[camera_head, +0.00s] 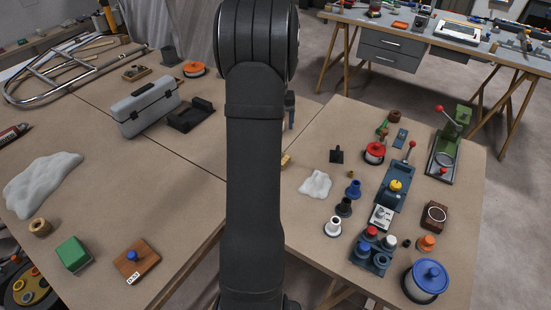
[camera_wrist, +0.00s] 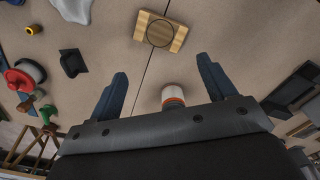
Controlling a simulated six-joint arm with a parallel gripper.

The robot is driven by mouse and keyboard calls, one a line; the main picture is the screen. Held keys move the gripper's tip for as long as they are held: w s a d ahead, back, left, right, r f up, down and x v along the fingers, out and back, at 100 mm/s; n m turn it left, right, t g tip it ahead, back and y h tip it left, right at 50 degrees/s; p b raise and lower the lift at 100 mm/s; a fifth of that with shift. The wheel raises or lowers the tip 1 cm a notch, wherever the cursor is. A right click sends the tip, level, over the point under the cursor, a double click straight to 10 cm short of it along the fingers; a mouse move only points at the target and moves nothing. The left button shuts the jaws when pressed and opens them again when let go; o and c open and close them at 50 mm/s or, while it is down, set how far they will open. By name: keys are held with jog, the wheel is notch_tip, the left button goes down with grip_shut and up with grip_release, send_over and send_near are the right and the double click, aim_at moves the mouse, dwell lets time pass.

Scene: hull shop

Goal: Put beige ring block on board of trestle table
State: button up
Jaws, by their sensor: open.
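The beige ring block (camera_wrist: 143,31) is a flat, square pale-wood block with a dark ring on its top. It lies at the top middle of the wrist view, on the seam between two table boards. In the head view only a small corner of it (camera_head: 286,160) shows beside my arm, which hides the rest. My gripper (camera_wrist: 162,69) is open and empty above the table, its blue fingers apart and clear of the block. In the head view one blue finger (camera_head: 290,108) shows past my arm.
A white cylinder with an orange band (camera_wrist: 172,93) stands between the fingers in the wrist view. A grey toolbox (camera_head: 147,106) stands left of my arm.

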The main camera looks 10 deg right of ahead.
notch_tip(320, 180, down, 15)
jog(key=n, duration=1.1)
jog(key=shift+a+r, duration=0.1)
jog(key=c, duration=1.2)
jog(key=shift+r, duration=0.15)
